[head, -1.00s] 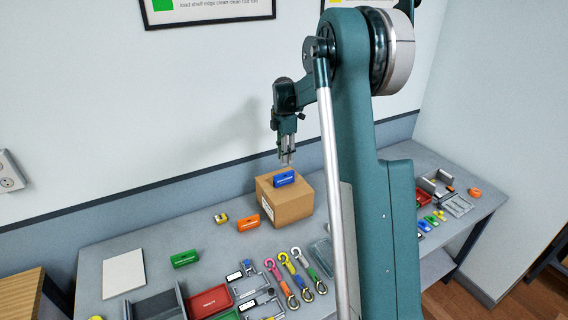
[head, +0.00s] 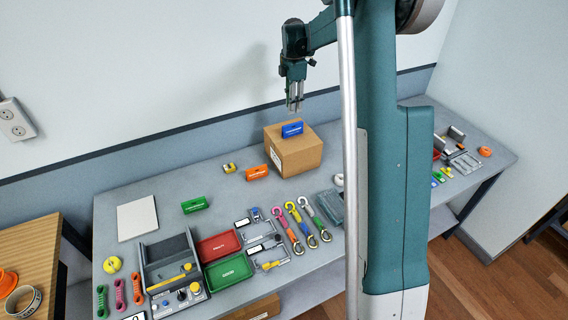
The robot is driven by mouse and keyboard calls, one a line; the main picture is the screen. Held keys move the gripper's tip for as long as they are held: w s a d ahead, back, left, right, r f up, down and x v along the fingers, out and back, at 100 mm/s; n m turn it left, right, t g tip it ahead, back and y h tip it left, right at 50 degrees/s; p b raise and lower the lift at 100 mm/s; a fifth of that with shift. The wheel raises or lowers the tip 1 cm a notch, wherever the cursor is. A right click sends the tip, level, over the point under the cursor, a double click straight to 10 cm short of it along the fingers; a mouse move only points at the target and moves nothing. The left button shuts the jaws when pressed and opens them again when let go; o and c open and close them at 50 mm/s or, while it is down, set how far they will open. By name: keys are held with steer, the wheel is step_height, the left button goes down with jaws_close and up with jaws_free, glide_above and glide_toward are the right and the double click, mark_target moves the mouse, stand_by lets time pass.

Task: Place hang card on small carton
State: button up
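The small carton (head: 296,158) is a brown box standing on the grey bench near the wall. A blue card-like block (head: 292,129) with white lettering stands upright on the carton's top; it looks like the hang card, though its text is too small to read.
An orange block (head: 257,172) and a green block (head: 195,205) stand left of the carton. A white sheet (head: 137,217) lies at left.

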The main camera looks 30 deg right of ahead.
steer(key=s+a+r+m+t, duration=0.2)
steer(key=s+a+r+m, duration=0.2)
steer(key=s+a+r, duration=0.55)
steer(key=s+a+r+m+t, duration=0.1)
steer(key=s+a+r+m, duration=0.5)
steer(key=s, duration=0.6)
steer(key=s+a+f+m+t, duration=0.1)
steer(key=s+a+f+m, duration=0.1)
steer(key=s, duration=0.6)
steer(key=s+a+f+m+t, duration=0.1)
steer(key=s+a+f+m, duration=0.1)
steer(key=s+a, duration=0.3)
steer(key=s+a+f+m+t, duration=0.2)
steer(key=s+a+m, duration=0.1)
steer(key=s, duration=0.8)
steer(key=shift+a+f+m, duration=0.2)
steer(key=shift+a+m, duration=0.1)
steer(key=shift+a, duration=0.3)
